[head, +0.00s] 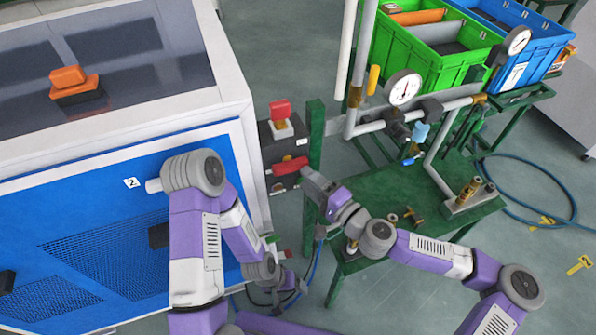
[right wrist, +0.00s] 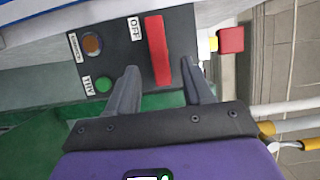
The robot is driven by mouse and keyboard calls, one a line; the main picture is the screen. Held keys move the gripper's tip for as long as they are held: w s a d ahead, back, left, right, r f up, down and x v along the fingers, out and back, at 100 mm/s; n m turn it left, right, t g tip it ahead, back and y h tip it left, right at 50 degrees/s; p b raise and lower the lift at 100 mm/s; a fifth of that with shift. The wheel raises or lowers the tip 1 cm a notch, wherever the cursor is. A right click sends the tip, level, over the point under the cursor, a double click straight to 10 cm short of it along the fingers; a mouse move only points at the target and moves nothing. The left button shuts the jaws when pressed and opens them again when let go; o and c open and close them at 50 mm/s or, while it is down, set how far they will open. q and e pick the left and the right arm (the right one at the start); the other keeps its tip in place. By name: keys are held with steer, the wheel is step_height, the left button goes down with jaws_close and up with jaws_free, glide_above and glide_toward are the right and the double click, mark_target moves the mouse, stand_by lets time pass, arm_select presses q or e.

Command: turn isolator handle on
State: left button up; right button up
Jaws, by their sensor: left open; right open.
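The isolator handle is a red bar (right wrist: 158,50) on a dark panel, beside an OFF label, in the right wrist view. It also shows on the dark box (head: 268,145) at the cabinet's right corner in the head view, as a red handle (head: 291,165). My right gripper (right wrist: 160,72) is open, with one finger on each side of the bar's near end. I cannot tell whether either finger touches it. In the head view my right gripper (head: 308,174) is at the handle's right side. My left gripper (head: 288,277) is low beside the cabinet, open and away from the handle.
A green button (right wrist: 103,84) and a brown button (right wrist: 92,43) share the panel. A green post (head: 315,140), a green table (head: 385,190) and pipes with a gauge (head: 402,88) stand to the right.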

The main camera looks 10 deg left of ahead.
mark_target(294, 169)
steer(key=b+x, duration=0.1)
steer(key=x, duration=0.4)
steer(key=shift+w+a, duration=0.2)
steer(key=shift+a, duration=0.15)
steer(key=shift+c, duration=0.5)
jaws_close()
